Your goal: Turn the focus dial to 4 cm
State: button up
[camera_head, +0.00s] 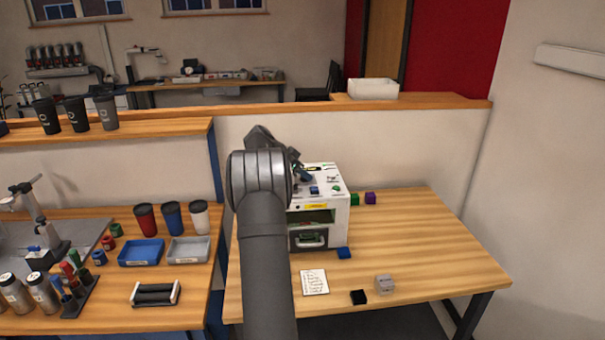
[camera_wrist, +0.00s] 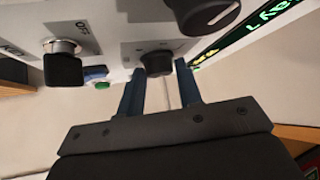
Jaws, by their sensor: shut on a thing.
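The laser marker (camera_head: 340,215) is a white box at the back of the right wooden table, partly hidden behind my arm. In the wrist view its panel carries a small dark dial (camera_wrist: 158,62) and a larger dark knob (camera_wrist: 205,14) to the upper right. My gripper (camera_wrist: 160,74) has its two blue fingers on either side of the small dial and is shut on it. The scale marks around this dial are too blurred to read, so I cannot tell its setting or confirm it is the focus dial. In the head view the dial is hidden.
A square black switch (camera_wrist: 63,68) beside an OFF label and a green button (camera_wrist: 102,86) are left of the dial. A green-lit display (camera_wrist: 235,40) is to the right.

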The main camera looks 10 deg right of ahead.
jog(key=shift+f, duration=0.1)
dwell(0.4)
jog(key=o, duration=0.9)
jog(key=shift+o, duration=0.2)
jog(key=v, duration=1.7)
jog(key=shift+a, duration=0.25)
jog(key=shift+w, duration=0.1)
jog(key=x, duration=1.7)
jog(key=shift+d, duration=0.25)
